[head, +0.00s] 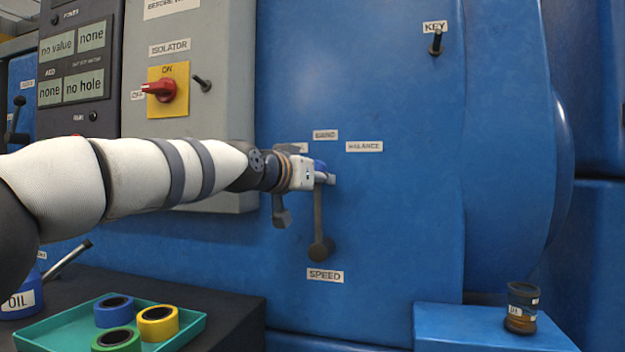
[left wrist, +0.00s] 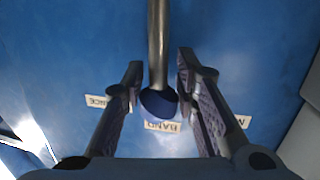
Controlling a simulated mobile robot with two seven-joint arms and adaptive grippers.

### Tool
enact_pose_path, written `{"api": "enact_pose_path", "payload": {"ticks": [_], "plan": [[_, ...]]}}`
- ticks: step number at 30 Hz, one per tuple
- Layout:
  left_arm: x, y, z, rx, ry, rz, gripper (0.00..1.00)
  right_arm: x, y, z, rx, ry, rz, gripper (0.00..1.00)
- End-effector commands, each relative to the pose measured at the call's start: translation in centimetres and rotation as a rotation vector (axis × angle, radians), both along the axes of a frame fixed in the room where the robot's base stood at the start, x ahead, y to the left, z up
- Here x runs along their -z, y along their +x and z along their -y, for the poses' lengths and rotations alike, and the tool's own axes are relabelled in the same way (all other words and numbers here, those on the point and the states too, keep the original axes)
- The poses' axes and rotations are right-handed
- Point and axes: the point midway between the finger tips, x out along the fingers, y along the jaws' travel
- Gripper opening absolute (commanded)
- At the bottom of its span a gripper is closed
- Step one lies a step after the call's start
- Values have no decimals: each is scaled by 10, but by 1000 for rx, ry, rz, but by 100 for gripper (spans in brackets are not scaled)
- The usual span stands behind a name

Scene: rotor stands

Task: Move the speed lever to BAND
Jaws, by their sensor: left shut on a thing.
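The speed lever (head: 319,215) is a dark grey rod on the blue cabinet, its pivot just above the SPEED label (head: 325,275). It stands nearly upright, its blue knob pointing up towards the BAND label (head: 325,134). My left gripper (head: 325,177) is shut on the lever near its knob end and partly hides it. In the left wrist view the rod and blue knob (left wrist: 159,103) lie between the two fingers of my left gripper (left wrist: 158,72). My right gripper is not in view.
A key switch (head: 436,42) sits at upper right, and a red isolator knob (head: 161,89) on a yellow plate at left. A teal tray (head: 190,330) with several coloured rings stands at lower left. A small jar (head: 522,308) stands on a blue ledge at lower right.

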Motion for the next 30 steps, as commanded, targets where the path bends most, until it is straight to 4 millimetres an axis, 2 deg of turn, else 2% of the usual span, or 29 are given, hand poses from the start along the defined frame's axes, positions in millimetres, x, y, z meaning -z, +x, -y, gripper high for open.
{"api": "enact_pose_path", "payload": {"ticks": [17, 18, 21, 30], "plan": [[0, 0, 2, -1, 33, 12, 0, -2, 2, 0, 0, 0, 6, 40], [0, 0, 2, -1, 32, 12, 31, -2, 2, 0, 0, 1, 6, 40], [0, 0, 2, -1, 32, 12, 51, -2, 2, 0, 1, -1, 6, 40], [-1, -1, 2, -1, 32, 12, 51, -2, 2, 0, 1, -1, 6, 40]]}}
